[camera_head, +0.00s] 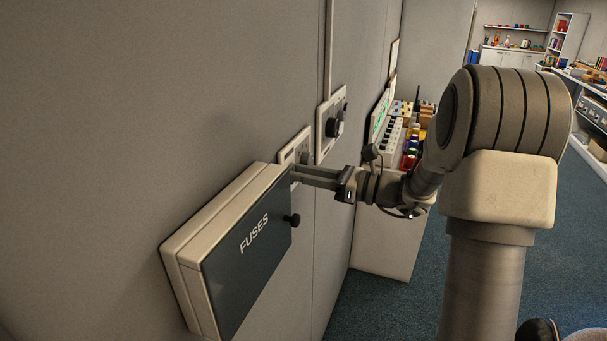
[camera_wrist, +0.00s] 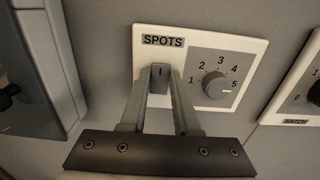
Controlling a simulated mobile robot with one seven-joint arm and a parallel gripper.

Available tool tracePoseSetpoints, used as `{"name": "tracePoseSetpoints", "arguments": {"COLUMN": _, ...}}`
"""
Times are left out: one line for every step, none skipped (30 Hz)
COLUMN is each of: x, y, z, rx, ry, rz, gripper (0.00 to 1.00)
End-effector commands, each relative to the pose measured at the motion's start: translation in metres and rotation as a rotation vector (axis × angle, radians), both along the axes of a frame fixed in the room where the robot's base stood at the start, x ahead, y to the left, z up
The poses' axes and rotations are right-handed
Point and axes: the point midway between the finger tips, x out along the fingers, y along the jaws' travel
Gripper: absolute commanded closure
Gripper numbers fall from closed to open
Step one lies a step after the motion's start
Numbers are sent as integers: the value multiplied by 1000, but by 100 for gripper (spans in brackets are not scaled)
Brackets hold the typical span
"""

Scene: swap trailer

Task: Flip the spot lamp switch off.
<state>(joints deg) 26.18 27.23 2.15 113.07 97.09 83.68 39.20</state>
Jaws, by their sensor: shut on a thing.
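The spot lamp panel (camera_wrist: 185,42) is a cream wall plate labelled SPOTS, with a small dark grey switch (camera_wrist: 160,74) on its left part. It also shows edge-on in the head view (camera_head: 287,153), beyond the fuse box. My gripper (camera_wrist: 159,84) reaches the panel with its two fingers close on either side of the switch, shut on it. In the head view my gripper (camera_head: 293,173) meets the wall at the panel, and the switch is hidden there. The switch's lower part is partly covered by the fingers in the wrist view.
A dial (camera_wrist: 214,86) numbered 1 to 5 sits right of the switch, its mark near 5. The HATCH panel (camera_wrist: 290,110) is further right. The fuse box (camera_head: 240,250) with its knob (camera_head: 292,219) juts out beside my gripper. A cluttered console (camera_head: 407,135) stands beyond.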

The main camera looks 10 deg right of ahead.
Motion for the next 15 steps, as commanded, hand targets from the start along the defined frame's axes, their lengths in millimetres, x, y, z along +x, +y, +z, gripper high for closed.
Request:
{"name": "tracePoseSetpoints", "arguments": {"x": 0, "y": 0, "z": -5, "rx": 16, "ry": -9, "rz": 0, "gripper": 100}}
{"name": "tracePoseSetpoints", "arguments": {"x": 0, "y": 0, "z": -6, "rx": 27, "ry": -17, "rz": -1, "gripper": 100}}
{"name": "tracePoseSetpoints", "arguments": {"x": 0, "y": -1, "z": -8, "rx": 47, "ry": -29, "rz": -1, "gripper": 100}}
{"name": "tracePoseSetpoints", "arguments": {"x": 0, "y": -1, "z": -9, "rx": 62, "ry": -39, "rz": -1, "gripper": 100}}
{"name": "tracePoseSetpoints", "arguments": {"x": 0, "y": -1, "z": -10, "rx": 79, "ry": -51, "rz": -1, "gripper": 100}}
{"name": "tracePoseSetpoints", "arguments": {"x": 0, "y": -1, "z": -11, "rx": 103, "ry": -66, "rz": 0, "gripper": 100}}
{"name": "tracePoseSetpoints", "arguments": {"x": 0, "y": -1, "z": -11, "rx": 120, "ry": -78, "rz": 0, "gripper": 100}}
{"name": "tracePoseSetpoints", "arguments": {"x": 0, "y": -1, "z": -12, "rx": 137, "ry": -89, "rz": -1, "gripper": 100}}
{"name": "tracePoseSetpoints", "arguments": {"x": 0, "y": -1, "z": -12, "rx": 159, "ry": -104, "rz": 0, "gripper": 100}}
{"name": "tracePoseSetpoints", "arguments": {"x": 0, "y": -1, "z": -12, "rx": 176, "ry": -115, "rz": 0, "gripper": 100}}
{"name": "tracePoseSetpoints", "arguments": {"x": 0, "y": -1, "z": -12, "rx": 190, "ry": -124, "rz": 0, "gripper": 100}}
{"name": "tracePoseSetpoints", "arguments": {"x": 0, "y": -1, "z": -11, "rx": 205, "ry": -136, "rz": 0, "gripper": 100}}
{"name": "tracePoseSetpoints", "arguments": {"x": 0, "y": -1, "z": -11, "rx": 216, "ry": -143, "rz": 0, "gripper": 100}}
{"name": "tracePoseSetpoints", "arguments": {"x": 0, "y": -1, "z": -11, "rx": 224, "ry": -149, "rz": -1, "gripper": 100}}
{"name": "tracePoseSetpoints", "arguments": {"x": 0, "y": -1, "z": -10, "rx": 231, "ry": -153, "rz": -1, "gripper": 100}}
